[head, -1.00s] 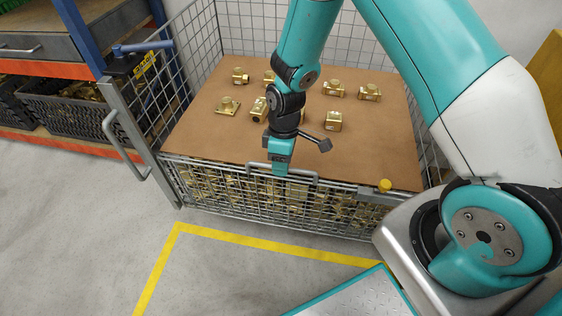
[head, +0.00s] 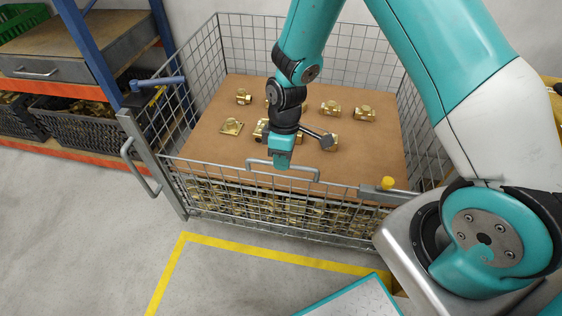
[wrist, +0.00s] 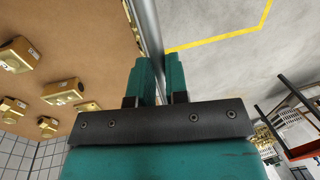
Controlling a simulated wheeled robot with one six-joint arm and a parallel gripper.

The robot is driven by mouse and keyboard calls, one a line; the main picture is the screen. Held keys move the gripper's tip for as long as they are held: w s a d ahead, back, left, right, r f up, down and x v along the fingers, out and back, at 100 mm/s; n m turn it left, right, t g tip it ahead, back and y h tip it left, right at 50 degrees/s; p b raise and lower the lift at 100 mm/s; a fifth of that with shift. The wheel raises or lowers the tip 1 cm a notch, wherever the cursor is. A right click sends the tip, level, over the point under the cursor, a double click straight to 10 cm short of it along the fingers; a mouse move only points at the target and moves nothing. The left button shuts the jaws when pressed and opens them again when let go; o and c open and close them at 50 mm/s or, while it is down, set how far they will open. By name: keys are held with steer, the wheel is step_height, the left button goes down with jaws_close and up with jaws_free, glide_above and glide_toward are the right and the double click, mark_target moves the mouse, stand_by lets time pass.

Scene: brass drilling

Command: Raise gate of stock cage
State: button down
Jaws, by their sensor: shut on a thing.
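The stock cage (head: 330,45) is grey wire mesh. Its front gate (head: 215,180) is a low mesh panel with a bar handle (head: 305,170) at its top edge. The gate's top rail stands a little above the front edge of the brown board behind it. My gripper (head: 281,164) is shut on the handle near its middle, pointing down. In the wrist view my gripper (wrist: 160,80) has a grey bar (wrist: 148,35) running between its two teal fingers. The fingertips partly hide the gripped spot.
Brass fittings (head: 231,127) stand on the brown board (head: 215,155), with more behind the gate mesh. Floor in front is clear, with yellow lines (head: 270,252).

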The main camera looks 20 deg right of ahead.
step_height(320, 180, up, 16)
steer(key=p, duration=1)
steer(key=shift+w, duration=0.2)
steer(key=shift+d, duration=0.1)
steer(key=c, duration=1.1)
jaws_free()
steer(key=shift+f, duration=0.1)
steer(key=shift+s, duration=0.1)
steer(key=w+r, duration=0.1)
steer(key=r, duration=0.4)
steer(key=d+r, duration=0.1)
steer(key=r, duration=0.5)
steer(key=w+d+r, duration=0.1)
steer(key=r, duration=0.5)
steer(key=shift+w+r+p, duration=0.1)
steer(key=shift+w+p, duration=0.2)
steer(key=shift+w, duration=0.05)
steer(key=s+a+r+m+y+p, duration=0.1)
steer(key=s+a+r, duration=0.1)
steer(key=s+r, duration=0.2)
steer(key=s+a+r+m+t+y+p, duration=0.1)
steer(key=s+a+r, duration=0.2)
steer(key=s, duration=0.7)
steer(key=s+a+r+m+y+p, duration=0.1)
steer(key=s+a+r+p, duration=0.1)
steer(key=s+r, duration=0.3)
steer(key=shift+s+a+m+t, duration=0.15)
steer(key=shift+s+m+t, duration=0.25)
steer(key=shift+s, duration=0.95)
